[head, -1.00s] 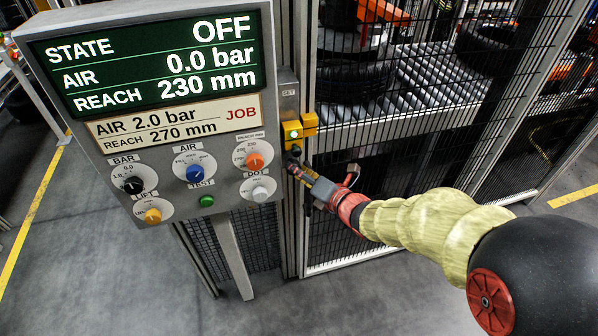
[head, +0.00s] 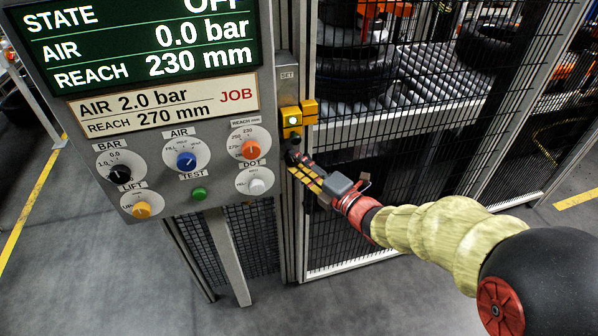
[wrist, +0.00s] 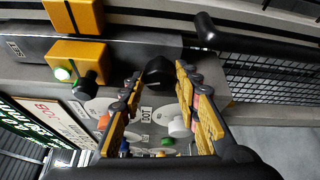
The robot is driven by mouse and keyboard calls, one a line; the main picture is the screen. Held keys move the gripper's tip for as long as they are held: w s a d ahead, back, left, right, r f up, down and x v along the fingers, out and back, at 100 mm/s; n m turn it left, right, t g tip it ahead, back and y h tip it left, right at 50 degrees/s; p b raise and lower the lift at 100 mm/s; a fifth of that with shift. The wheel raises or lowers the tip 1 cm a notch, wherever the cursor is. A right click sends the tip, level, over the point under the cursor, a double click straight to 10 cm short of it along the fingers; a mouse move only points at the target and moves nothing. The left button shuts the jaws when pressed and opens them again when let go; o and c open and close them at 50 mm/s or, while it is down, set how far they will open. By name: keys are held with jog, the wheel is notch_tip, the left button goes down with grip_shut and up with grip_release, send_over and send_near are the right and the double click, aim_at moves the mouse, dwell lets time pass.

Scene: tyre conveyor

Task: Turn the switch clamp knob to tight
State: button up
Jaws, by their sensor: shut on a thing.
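The yellow switch (head: 298,114) sits on the grey post right of the control panel, with a lit green lamp; it also shows in the wrist view (wrist: 75,62). A small black knob (head: 295,141) sticks out just below it. A second black knob (head: 292,157) sits lower on the post, at my fingertips. In the wrist view this dark knob (wrist: 159,71) lies between the fingertips. My gripper (head: 293,164) is shut on it, its two yellow-and-black fingers (wrist: 159,76) on either side. The knob's markings and the clamp's tightness cannot be read.
The panel (head: 218,190) at left carries several knobs and a green TEST button (head: 199,193). Its display (head: 140,45) reads 0.0 bar and 230 mm; the job plate (head: 165,105) reads 2.0 bar and 270 mm. A mesh fence (head: 400,140) stands close to my arm, with tyres on rollers behind.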

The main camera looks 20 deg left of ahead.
jog(key=shift+f+m+t+y+b, duration=0.3)
jog(key=shift+m+y+b, duration=0.1)
jog(key=shift+m+b, duration=0.65)
jog(key=shift+r, duration=0.1)
jog(key=o, duration=0.9)
jog(key=v, duration=1.2)
jog(key=shift+m, duration=0.25)
